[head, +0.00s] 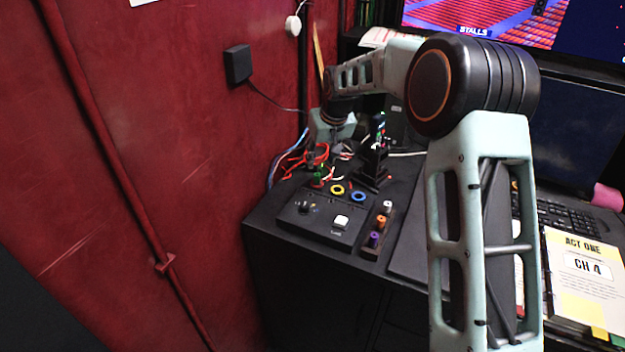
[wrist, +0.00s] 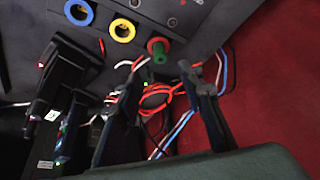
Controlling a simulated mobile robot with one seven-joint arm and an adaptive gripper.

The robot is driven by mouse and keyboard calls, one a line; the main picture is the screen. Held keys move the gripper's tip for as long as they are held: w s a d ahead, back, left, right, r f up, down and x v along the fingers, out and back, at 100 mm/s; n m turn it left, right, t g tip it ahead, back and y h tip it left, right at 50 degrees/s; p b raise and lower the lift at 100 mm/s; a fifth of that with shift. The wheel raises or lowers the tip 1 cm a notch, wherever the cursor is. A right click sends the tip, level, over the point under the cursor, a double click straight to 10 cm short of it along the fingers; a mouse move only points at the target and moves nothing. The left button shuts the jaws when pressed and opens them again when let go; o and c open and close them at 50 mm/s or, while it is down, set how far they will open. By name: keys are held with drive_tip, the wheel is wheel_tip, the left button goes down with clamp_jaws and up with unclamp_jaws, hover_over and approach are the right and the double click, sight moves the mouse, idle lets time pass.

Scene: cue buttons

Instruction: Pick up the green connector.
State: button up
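The green connector (wrist: 158,54) stands in a red ring on the black panel, in the upper middle of the wrist view. It also shows small in the head view (head: 317,179), behind the left part of the control box. My gripper (wrist: 161,70) is open, with one finger on each side of the connector in the wrist picture. Whether the fingertips are level with it or short of it, I cannot tell. Nothing is held. In the head view my gripper (head: 313,158) is just above and behind the connector, its fingers small and partly lost among the cables.
A yellow ring (head: 337,190) and a blue ring (head: 358,196) sit beside the connector. Red and white cables (wrist: 165,95) lie close to the fingers. A black box with a white button (head: 341,222) and a rack of coloured plugs (head: 374,239) stand in front. A red wall (head: 190,130) is at left.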

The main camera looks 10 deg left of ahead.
sight(317, 174)
drive_tip(key=x, duration=0.3)
drive_tip(key=shift+s+p+x, duration=0.2)
drive_tip(key=shift+p+x, duration=0.75)
drive_tip(key=shift+x, duration=1.7)
